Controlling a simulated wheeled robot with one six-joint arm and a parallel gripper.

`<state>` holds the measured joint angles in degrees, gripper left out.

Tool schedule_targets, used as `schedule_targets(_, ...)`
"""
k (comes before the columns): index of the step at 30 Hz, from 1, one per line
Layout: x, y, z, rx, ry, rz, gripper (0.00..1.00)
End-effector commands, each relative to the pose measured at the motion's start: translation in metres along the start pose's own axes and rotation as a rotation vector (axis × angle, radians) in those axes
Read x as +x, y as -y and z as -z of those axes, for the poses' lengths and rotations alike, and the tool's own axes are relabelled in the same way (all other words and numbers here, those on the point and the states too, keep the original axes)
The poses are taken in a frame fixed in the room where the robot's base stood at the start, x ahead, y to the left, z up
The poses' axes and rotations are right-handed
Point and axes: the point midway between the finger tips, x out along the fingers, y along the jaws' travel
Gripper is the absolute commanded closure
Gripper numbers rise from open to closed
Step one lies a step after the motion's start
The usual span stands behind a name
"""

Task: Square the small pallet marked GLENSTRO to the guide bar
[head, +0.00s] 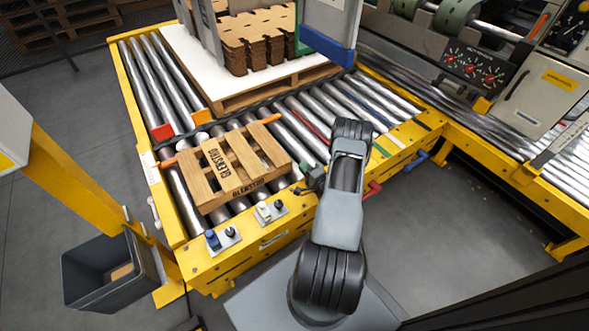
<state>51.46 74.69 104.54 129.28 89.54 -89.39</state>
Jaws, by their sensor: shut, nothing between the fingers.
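The small wooden pallet (247,160) marked GLENSTRO lies flat on the rollers at the near left of the conveyor. Its name shows on a top slat and on its near edge. A dark bar (240,119) crosses the rollers just beyond the pallet and looks like the guide bar. The pallet's far side is close to it, but I cannot tell whether they touch or are exactly parallel. My gripper (302,190) is shut and empty, right of the pallet's near right corner, partly hidden by my arm.
A large pallet (275,92) with a white sheet and stacked brown blanks (258,40) stands beyond the bar. Switches (265,211) sit on the near yellow frame. A dark grey bin (85,285) stands at lower left.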

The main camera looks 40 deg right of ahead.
Motion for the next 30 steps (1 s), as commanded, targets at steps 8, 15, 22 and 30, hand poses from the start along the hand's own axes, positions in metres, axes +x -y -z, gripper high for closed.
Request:
schedule_targets(8,0.022,-0.001,-0.022,0.000,0.002,0.000,1.00)
schedule_targets(15,0.028,0.000,-0.028,0.000,0.000,0.000,1.00)
schedule_targets(22,0.028,0.000,-0.028,0.000,0.000,0.000,1.00)
schedule_targets(30,0.026,-0.001,-0.019,-0.001,-0.024,0.000,1.00)
